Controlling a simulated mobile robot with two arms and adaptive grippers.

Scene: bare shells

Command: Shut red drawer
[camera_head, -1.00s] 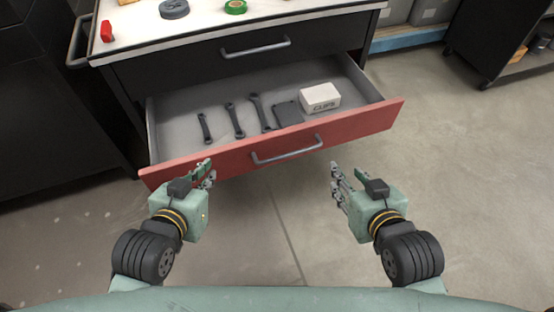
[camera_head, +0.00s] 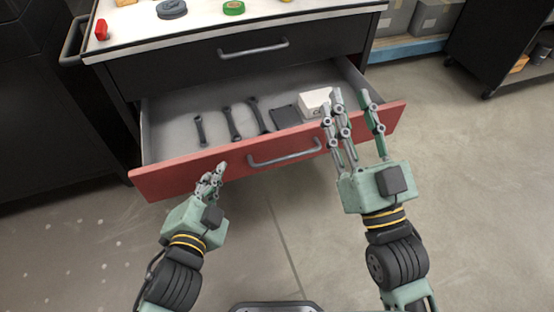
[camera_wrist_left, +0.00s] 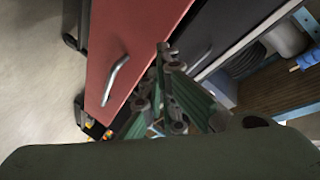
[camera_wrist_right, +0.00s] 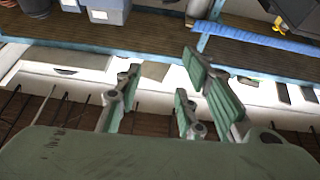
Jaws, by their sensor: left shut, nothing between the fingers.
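The red drawer (camera_head: 180,177) is pulled out of the black cabinet, with its grey handle (camera_head: 285,152) on the front. The red front and handle also show in the left wrist view (camera_wrist_left: 135,35). My left gripper (camera_head: 215,177) is closed and empty, by the lower edge of the front, left of the handle. I cannot tell whether it touches. My right gripper (camera_head: 350,100) has its fingers spread and empty. It overlaps the right part of the drawer front in the head view, right of the handle; contact cannot be told.
The open drawer holds several dark wrenches (camera_head: 231,122), a dark flat block (camera_head: 286,117) and a white box (camera_head: 314,101), partly hidden by my right fingers. A closed black drawer (camera_head: 190,70) is above. The floor to the right is clear.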

